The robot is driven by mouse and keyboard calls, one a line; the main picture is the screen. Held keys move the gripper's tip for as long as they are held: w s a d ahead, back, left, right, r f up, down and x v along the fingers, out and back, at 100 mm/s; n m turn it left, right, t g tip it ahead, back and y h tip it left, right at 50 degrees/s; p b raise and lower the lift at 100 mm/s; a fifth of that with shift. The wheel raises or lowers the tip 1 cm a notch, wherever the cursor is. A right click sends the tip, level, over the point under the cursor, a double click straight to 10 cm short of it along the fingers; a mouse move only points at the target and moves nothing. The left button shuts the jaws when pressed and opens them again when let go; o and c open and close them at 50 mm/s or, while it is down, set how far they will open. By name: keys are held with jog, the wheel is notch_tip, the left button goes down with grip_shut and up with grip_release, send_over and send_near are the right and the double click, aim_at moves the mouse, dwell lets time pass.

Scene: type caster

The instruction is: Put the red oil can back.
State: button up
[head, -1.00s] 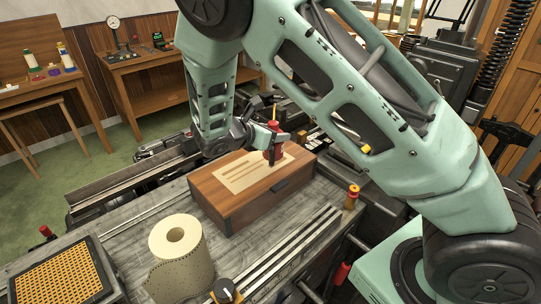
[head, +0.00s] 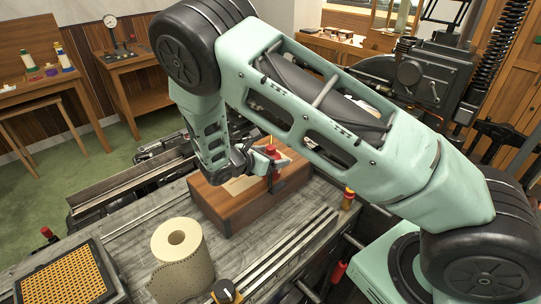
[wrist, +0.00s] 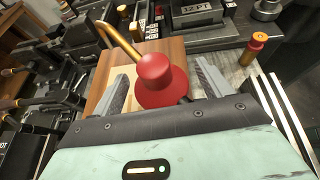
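The red oil can (head: 273,177), with a thin brass spout, is between the fingers of my gripper (head: 271,166). In the wrist view the can (wrist: 155,74) sits between the two grey fingers (wrist: 163,88), its spout pointing up and left. The can appears near the front right edge of the brown wooden box (head: 245,207), whose top carries a pale panel (head: 238,186). My arm and gripper cover part of the box top. The can's underside is hidden, so I cannot tell whether it touches the box.
A paper roll (head: 182,255) stands on the grey bench left of the box. An orange perforated tray (head: 68,283) lies at the front left. A small red-and-yellow bottle (head: 348,198) stands right of the box. Metal rails (head: 285,252) run along the front.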

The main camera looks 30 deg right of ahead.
jog(key=shift+a, duration=0.1)
jog(key=b+v, duration=0.4)
jog(key=v, duration=0.8)
jog(key=s+a+r+m+g+y, duration=0.1)
jog(key=s+a+r+m+y, duration=0.1)
jog(key=s, duration=0.7)
jog(key=s+a+r+m+g+y, duration=0.1)
jog(key=s+a+r+m+y, duration=0.2)
jog(key=s+m+y, duration=0.4)
jog(key=s+a+r+m+g+y, duration=0.1)
jog(key=s+a+r+m+y, duration=0.2)
jog(key=s, duration=1)
jog(key=shift+a+r+m+y, duration=0.15)
jog(key=shift+a+m+y, duration=0.55)
jog(key=shift+a+y, duration=0.15)
notch_tip(320, 180, down, 5)
jog(key=b, duration=0.5)
